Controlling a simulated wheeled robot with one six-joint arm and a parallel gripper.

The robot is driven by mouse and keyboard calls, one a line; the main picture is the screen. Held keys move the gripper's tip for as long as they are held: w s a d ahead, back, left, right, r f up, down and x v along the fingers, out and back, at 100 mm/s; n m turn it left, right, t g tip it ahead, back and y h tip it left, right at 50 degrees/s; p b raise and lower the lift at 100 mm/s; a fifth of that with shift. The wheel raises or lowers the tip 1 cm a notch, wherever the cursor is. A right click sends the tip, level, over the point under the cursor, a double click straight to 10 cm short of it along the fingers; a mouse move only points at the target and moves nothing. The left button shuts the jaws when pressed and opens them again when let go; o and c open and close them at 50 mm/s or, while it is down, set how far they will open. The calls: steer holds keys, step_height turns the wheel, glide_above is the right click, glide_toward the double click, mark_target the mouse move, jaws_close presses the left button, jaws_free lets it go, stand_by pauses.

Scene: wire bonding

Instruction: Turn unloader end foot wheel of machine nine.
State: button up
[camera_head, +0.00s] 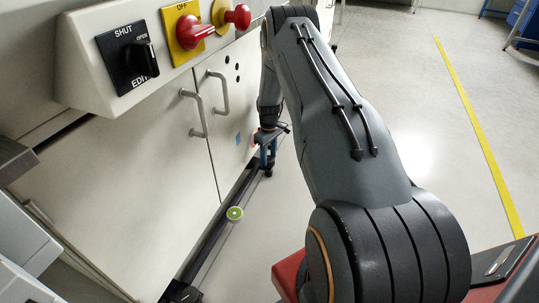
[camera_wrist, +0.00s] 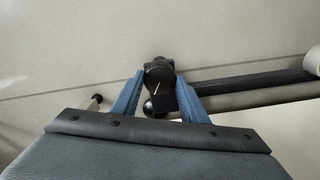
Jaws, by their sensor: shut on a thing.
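In the wrist view, a dark foot wheel (camera_wrist: 159,70) with a thin pale line on it sits between the two blue fingers of my gripper (camera_wrist: 160,80). The fingers are shut on it from both sides. In the head view, my gripper (camera_head: 268,157) reaches down at the far end of the machine's dark base rail (camera_head: 212,238), close to the floor. The wheel is small there and mostly hidden by my gripper. The machine's number does not show.
White cabinet doors (camera_head: 118,200) with handles stand left of my arm. Above them are a black SHUT/OPEN switch (camera_head: 127,57) and red knobs (camera_head: 195,32). Clear floor (camera_head: 420,110) with a yellow line (camera_head: 480,135) lies right.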

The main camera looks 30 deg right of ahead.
mark_target(269, 159)
steer(key=shift+m+p, duration=0.3)
steer(key=shift+m, duration=1)
steer(key=o, duration=1)
steer(key=shift+o, duration=0.2)
steer(key=shift+r+p, duration=1.7)
steer(key=shift+r, duration=2.2)
